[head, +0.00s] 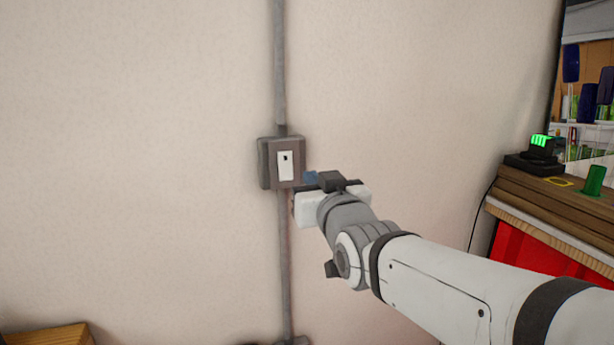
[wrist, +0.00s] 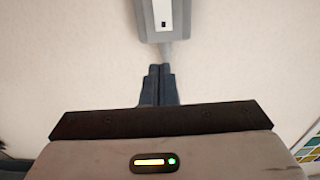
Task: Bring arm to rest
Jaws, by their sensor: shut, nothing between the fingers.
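My gripper (wrist: 159,70) is shut and empty in the wrist view, its two dark blue fingers together and pointing at the wall. In the head view my gripper (head: 310,178) is just right of a grey switch box (head: 266,163) with a white rocker switch (head: 286,165). The switch box also shows at the top of the wrist view (wrist: 146,22), beyond the fingertips. I cannot tell whether the fingers touch the box. My arm reaches in from the lower right of the head view.
A grey conduit (head: 280,70) runs up and down the pale wall (head: 130,150). At the right, a wooden counter (head: 540,200) holds a black device with a green display (head: 541,145) and a green cylinder (head: 594,180). A wooden piece (head: 50,337) shows at the lower left.

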